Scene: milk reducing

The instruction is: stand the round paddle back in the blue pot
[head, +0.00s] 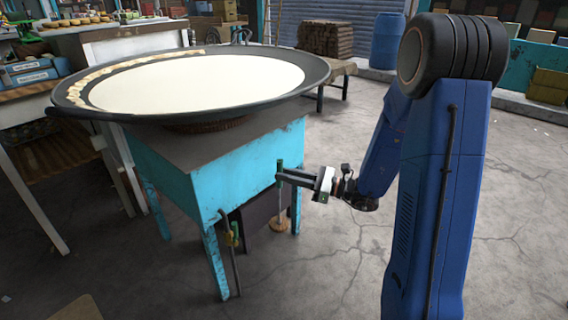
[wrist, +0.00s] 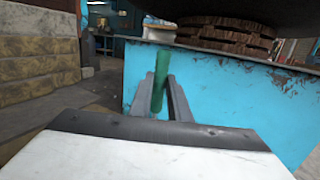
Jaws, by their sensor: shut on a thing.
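The round paddle hangs upright from my gripper (head: 283,179), its green handle between the two fingers and its round wooden disc (head: 279,225) at the bottom. The disc shows near the floor, beside a front leg of the turquoise stand; whether it touches the floor I cannot tell. In the wrist view my gripper (wrist: 160,100) is shut around the green handle (wrist: 161,72), whose top stands above the fingertips. I cannot make out a blue pot for the paddle in either view.
A wide dark pan (head: 320,75) of white milk sits on the turquoise stand (head: 175,165), just above and left of my gripper. A blue barrel (head: 388,42) stands far back. The floor to the right is clear.

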